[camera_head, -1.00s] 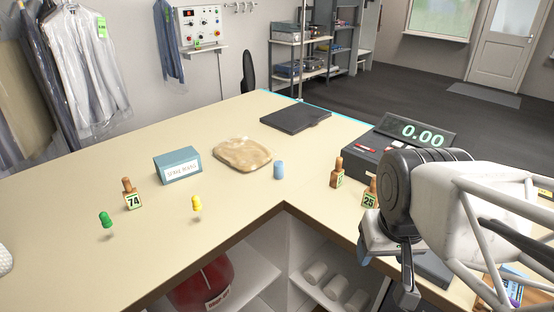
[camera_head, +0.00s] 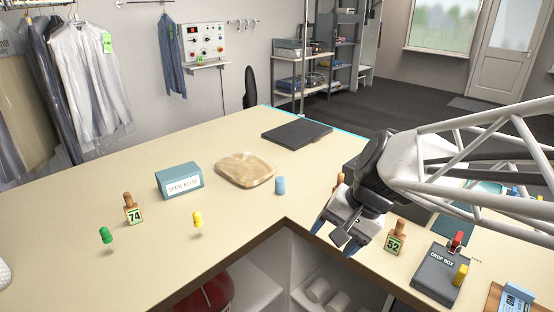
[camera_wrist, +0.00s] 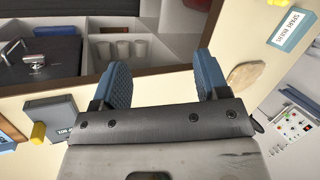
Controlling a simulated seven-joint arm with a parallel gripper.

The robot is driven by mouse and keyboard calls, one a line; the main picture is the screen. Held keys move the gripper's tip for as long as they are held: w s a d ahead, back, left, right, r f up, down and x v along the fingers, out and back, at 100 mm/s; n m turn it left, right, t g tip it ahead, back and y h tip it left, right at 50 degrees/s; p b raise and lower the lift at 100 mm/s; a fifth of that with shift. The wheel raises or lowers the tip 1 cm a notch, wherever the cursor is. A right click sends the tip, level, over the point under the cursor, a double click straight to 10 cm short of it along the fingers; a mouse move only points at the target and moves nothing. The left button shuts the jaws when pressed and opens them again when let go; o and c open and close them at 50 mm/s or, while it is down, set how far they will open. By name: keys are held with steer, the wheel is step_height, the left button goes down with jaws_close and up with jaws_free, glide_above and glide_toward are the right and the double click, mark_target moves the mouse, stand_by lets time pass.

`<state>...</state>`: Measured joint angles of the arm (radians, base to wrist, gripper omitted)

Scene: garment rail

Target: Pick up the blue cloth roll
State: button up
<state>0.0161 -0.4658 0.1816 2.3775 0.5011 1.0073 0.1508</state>
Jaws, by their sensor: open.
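The blue cloth roll (camera_head: 280,185) is a small light-blue cylinder. It stands upright on the counter (camera_head: 70,225), near the inner corner and just right of the tan folded mat (camera_head: 245,169) in the head view. I cannot make it out in the wrist view. My gripper (camera_head: 335,238) is open and empty, with blue finger pads. It is to the right of the roll and nearer the camera, around the counter's inner edge, apart from the roll. In the wrist view, my gripper (camera_wrist: 163,68) has its two fingers spread over the counter edge.
A labelled teal box (camera_head: 179,181), a stamp marked 74 (camera_head: 133,212), and green (camera_head: 106,235) and yellow (camera_head: 197,219) pegs are on the left. A stamp marked 52 (camera_head: 395,240) and the drop box (camera_head: 437,275) are right of my gripper. A dark flat pad (camera_head: 297,134) lies behind.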

steer(key=w+a+m+y, duration=0.4)
steer(key=w+a, duration=0.1)
steer(key=w, duration=0.4)
steer(key=m+t+y, duration=0.5)
steer(key=m+t, duration=0.5)
steer(key=m, duration=0.7)
glide_above(280, 186)
steer(key=s+d, duration=0.2)
steer(key=d, duration=0.3)
step_height(280, 186, down, 8)
steer(key=shift+w, duration=0.15)
steer(key=shift+a+f, duration=0.1)
steer(key=shift+n, duration=0.3)
steer(key=f, duration=0.7)
steer(key=shift+w+a+f, duration=0.25)
steer(key=shift+a+f, duration=0.1)
steer(key=shift+f, duration=0.05)
steer(key=shift+w+a, duration=0.15)
